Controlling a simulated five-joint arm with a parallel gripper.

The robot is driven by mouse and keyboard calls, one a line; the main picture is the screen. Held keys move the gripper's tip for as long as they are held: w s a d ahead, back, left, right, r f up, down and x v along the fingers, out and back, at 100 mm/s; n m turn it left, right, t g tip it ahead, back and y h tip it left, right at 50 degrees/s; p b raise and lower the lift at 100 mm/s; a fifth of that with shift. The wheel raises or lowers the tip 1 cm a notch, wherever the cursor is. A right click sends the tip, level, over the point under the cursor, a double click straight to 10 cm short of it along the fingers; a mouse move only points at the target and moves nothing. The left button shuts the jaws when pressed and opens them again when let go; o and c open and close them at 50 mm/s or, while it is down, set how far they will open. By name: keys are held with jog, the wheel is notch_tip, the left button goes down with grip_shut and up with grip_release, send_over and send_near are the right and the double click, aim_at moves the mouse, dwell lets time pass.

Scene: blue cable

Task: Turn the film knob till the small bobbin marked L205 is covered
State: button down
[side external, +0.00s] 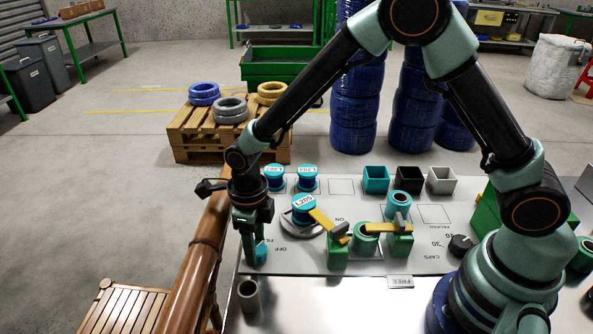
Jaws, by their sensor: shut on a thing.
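The small bobbin marked L205 (303,207) is blue with a teal rim and a white top label. It stands upright on a round grey turntable (288,226), its label in plain view and no film visible over it. My gripper (254,260) points down at the left end of the panel, left of the turntable. It is shut on the film knob, which the fingers almost wholly hide beside a partly covered "FIL" label. How far the knob is turned cannot be seen.
Two more labelled bobbins (307,177) stand behind the turntable. Green stands with yellow arms (326,222) are to its right. Three small bins (408,179) line the back. A black caps knob (461,245) is at right. A grey tube (249,295) stands in front of my gripper.

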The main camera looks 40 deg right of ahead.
dwell(0.4)
jog(key=shift+c, duration=1.2)
grip_release()
notch_tip(320, 180, up, 12)
